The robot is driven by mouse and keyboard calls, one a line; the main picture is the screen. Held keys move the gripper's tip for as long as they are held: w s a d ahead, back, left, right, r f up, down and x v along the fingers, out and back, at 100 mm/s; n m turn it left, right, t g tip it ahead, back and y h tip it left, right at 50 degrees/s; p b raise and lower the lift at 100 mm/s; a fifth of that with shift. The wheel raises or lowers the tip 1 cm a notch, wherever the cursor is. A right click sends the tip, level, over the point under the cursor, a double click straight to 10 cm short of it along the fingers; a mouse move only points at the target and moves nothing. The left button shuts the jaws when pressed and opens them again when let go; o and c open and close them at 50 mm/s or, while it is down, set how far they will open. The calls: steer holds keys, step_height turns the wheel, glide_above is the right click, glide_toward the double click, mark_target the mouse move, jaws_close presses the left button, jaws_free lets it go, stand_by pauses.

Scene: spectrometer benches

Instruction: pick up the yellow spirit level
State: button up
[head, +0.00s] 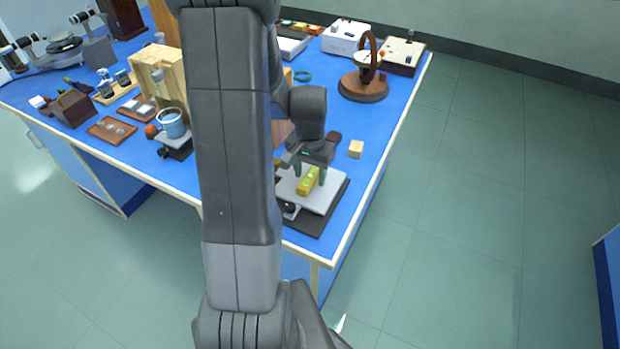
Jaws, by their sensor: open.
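The yellow spirit level (307,187) is a small yellow block with a lighter spot on top. It lies on a grey flat platform (326,196) with a black base, near the front right corner of the blue bench. My gripper (309,178) points down over the spirit level and is open, with its green-tipped fingers around the level's upper end. Whether the fingers touch it cannot be told. My arm hides part of the bench to the left.
A small wooden block (356,149) stands behind the platform. A wooden-based instrument with a ring (363,86) stands further back. A blue-grey cup (172,123) is left of my arm.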

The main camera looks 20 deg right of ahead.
jaws_close()
steer(key=shift+r, duration=0.15)
